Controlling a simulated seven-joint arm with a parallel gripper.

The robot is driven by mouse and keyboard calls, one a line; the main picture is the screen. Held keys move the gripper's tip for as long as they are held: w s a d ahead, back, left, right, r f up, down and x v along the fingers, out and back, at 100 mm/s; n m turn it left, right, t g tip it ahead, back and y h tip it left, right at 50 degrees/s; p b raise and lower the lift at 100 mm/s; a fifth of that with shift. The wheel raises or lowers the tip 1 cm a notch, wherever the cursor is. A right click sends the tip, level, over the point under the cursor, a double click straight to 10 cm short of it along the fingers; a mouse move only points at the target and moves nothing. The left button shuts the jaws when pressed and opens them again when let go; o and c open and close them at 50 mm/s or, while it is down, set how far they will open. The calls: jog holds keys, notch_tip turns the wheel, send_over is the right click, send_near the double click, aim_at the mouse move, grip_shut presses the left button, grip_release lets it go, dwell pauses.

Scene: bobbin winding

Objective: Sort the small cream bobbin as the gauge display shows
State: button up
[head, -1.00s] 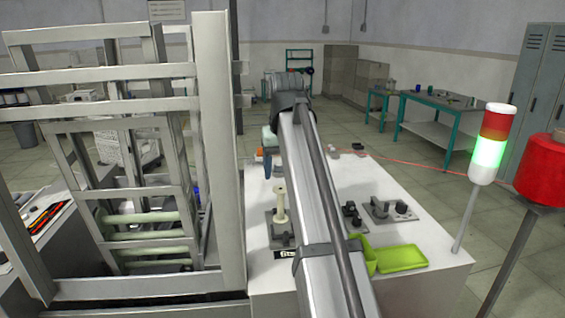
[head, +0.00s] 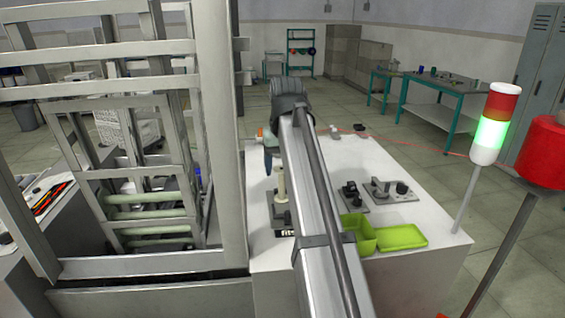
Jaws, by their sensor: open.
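The cream bobbin (head: 282,184) stands upright on a grey gauge base on the white table, its right side close to my arm in the picture. The small black gauge display (head: 286,233) in front of it reads "fits". My gripper (head: 268,160) hangs behind and a little left of the bobbin, apart from it as far as I can see. It is small and partly hidden by my arm, and I see nothing held in it. A green bin (head: 359,240) and a flat green tray (head: 402,237) sit right of my arm.
Grey fixtures with dark knobs (head: 352,197) (head: 388,190) stand behind the green bin and tray. A signal tower (head: 490,130), lit green, rises at the table's right edge. A metal frame (head: 222,150) closes off the left.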

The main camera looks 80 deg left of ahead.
jog(key=shift+c, duration=0.5)
jog(key=c, duration=0.6)
jog(key=shift+r, duration=2.5)
jog(key=shift+w, duration=0.1)
jog(key=shift+w+r, duration=0.25)
jog(key=shift+w, duration=0.05)
jog(key=w+r+m, duration=0.1)
jog(key=w+r, duration=0.2)
jog(key=w, duration=0.2)
jog(key=w+d+f+m+t, duration=0.1)
jog(key=w+d+m, duration=0.2)
jog(key=w+d, duration=0.55)
jog(key=w+d+f+m, duration=0.15)
jog(key=w+d, duration=0.35)
jog(key=d, duration=0.7)
jog(key=shift+w+d+f+m, duration=0.1)
jog(key=shift+f, duration=0.55)
jog(key=shift+w+d+f+m, duration=0.1)
jog(key=shift+d+f, duration=0.05)
jog(key=shift+f, duration=0.45)
jog(key=shift+w+d+f+m, duration=0.1)
jog(key=shift+f, duration=0.55)
